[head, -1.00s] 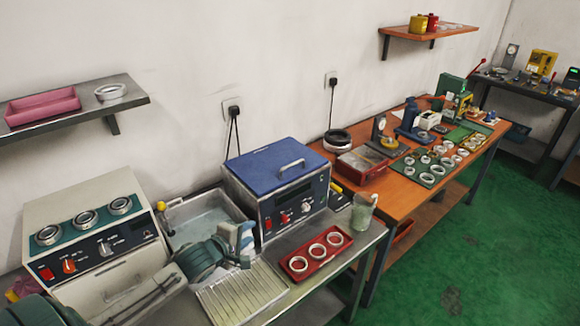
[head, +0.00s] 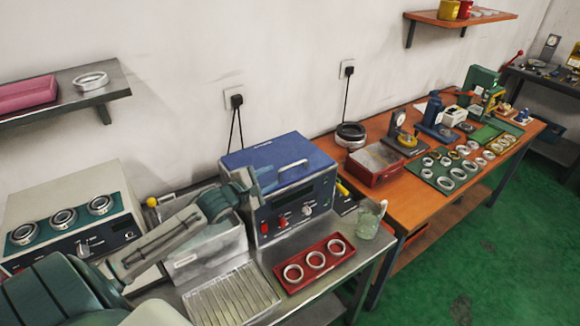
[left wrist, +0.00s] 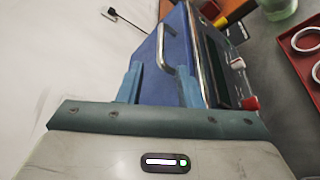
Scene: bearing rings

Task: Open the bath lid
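The bath (head: 297,205) is a metal box with a dark front panel, red switches and a white knob. Its blue lid (head: 262,156) is closed on top, with a grey bar handle (head: 294,166). My left gripper (head: 264,181) is at the lid's left front edge, left of the handle. In the left wrist view, its two blue fingers (left wrist: 160,80) are apart with nothing gripped between them. The handle (left wrist: 166,42) shows ahead of them, above the blue lid (left wrist: 174,30). Whether the fingers touch the lid is unclear. My right gripper is out of view.
A red tray (head: 332,245) with three rings lies right of the bath's front, beside a glass beaker (head: 369,220). A ribbed drain tray (head: 232,298) lies in front. A grey heater box (head: 70,215) with rings stands left. A shelf (head: 112,90) hangs above.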

